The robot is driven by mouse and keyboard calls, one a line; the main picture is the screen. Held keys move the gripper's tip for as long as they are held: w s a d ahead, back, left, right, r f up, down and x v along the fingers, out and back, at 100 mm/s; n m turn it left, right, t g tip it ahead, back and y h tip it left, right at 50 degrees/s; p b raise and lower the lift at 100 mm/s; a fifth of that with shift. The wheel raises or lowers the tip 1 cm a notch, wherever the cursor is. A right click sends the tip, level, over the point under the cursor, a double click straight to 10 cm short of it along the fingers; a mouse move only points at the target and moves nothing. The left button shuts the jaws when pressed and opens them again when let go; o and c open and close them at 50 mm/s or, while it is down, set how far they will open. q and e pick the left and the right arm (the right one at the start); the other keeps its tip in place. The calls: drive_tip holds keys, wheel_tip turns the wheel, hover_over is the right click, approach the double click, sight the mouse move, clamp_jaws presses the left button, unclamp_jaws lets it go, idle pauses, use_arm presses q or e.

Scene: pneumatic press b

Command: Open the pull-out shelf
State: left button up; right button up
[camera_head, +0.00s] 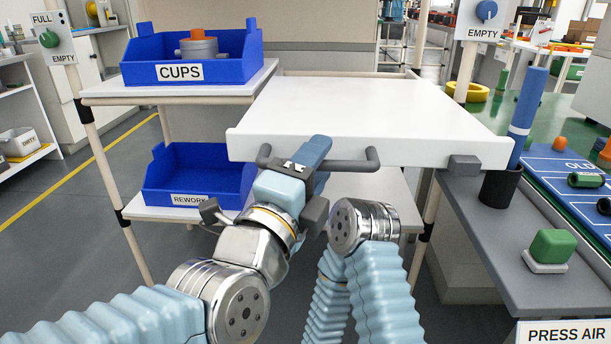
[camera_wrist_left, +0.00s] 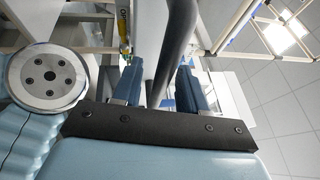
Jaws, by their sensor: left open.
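The white pull-out shelf (camera_head: 370,105) is in the middle of the head view, level and empty on top. Its front edge juts out nearer to me than the rack shelf on its left. A dark grey bar handle (camera_head: 352,166) is fixed along its front. My left gripper (camera_head: 316,150) is at the handle's left half and hides part of it. In the left wrist view, the handle bar (camera_wrist_left: 176,45) runs between the two blue fingers of the left gripper (camera_wrist_left: 158,85), which stand apart with gaps beside it. My right gripper is not in view.
Left of the shelf, a blue CUPS bin (camera_head: 190,55) stands above a blue REWORK bin (camera_head: 200,180). At right, a grey ledge (camera_head: 490,235) carries a dark cup (camera_head: 499,188) with a blue cylinder and a green block (camera_head: 551,246). Open floor lies at left.

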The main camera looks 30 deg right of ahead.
use_arm(q)
drive_tip(key=p+v, duration=0.1)
drive_tip(key=v, duration=1.2)
drive_tip(key=shift+s+a+p, duration=0.2)
drive_tip(key=shift+a+p, duration=0.1)
